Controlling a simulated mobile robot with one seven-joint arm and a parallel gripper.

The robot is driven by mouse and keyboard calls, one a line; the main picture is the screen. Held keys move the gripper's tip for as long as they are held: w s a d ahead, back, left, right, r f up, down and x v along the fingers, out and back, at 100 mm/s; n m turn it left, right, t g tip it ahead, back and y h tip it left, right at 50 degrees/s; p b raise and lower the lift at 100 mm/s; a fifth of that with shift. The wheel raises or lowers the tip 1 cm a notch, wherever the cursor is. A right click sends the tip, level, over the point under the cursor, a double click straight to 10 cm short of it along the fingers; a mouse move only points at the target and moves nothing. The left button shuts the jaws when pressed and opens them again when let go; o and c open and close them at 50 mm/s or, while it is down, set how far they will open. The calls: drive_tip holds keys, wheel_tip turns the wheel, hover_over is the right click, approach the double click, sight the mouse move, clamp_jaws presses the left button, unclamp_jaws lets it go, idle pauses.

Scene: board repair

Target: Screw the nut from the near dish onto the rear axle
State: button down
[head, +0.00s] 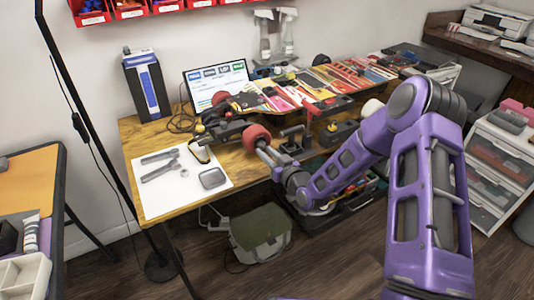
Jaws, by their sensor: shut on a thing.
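The skateboard truck (228,131) is at the near edge of the wooden table, with a red wheel (256,136) on its near end. The axle end is hidden at the wheel's right face. My gripper (264,150) is right beside this wheel, pointing at it from the lower right, and is shut. The nut between its fingers is too small to make out. The near dish (213,178), small and grey, lies on the white mat (180,205). It looks empty, though its inside is small in view.
Wrenches (160,156) and a small ring-shaped part (184,173) lie on the mat. A black clamp-like stand (292,138) is just right of the wheel. A screen (218,82) and colourful boards (345,78) fill the back. A green bag (260,233) is on the floor.

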drive_tip(key=m, duration=0.4)
drive_tip(key=shift+s+a, duration=0.1)
drive_tip(key=shift+a, duration=0.05)
drive_tip(key=shift+y, duration=0.3)
drive_tip(key=m, duration=0.4)
drive_tip(key=shift+a+r+y, duration=0.1)
drive_tip(key=shift+y, duration=0.2)
drive_tip(key=shift+s+a+m, duration=0.1)
drive_tip(key=shift+m, duration=0.6)
drive_tip(key=m, duration=0.5)
drive_tip(key=shift+r+y, duration=0.25)
drive_tip(key=shift+y, duration=0.05)
drive_tip(key=c, duration=0.6)
unclamp_jaws()
drive_tip(key=shift+c, duration=0.9)
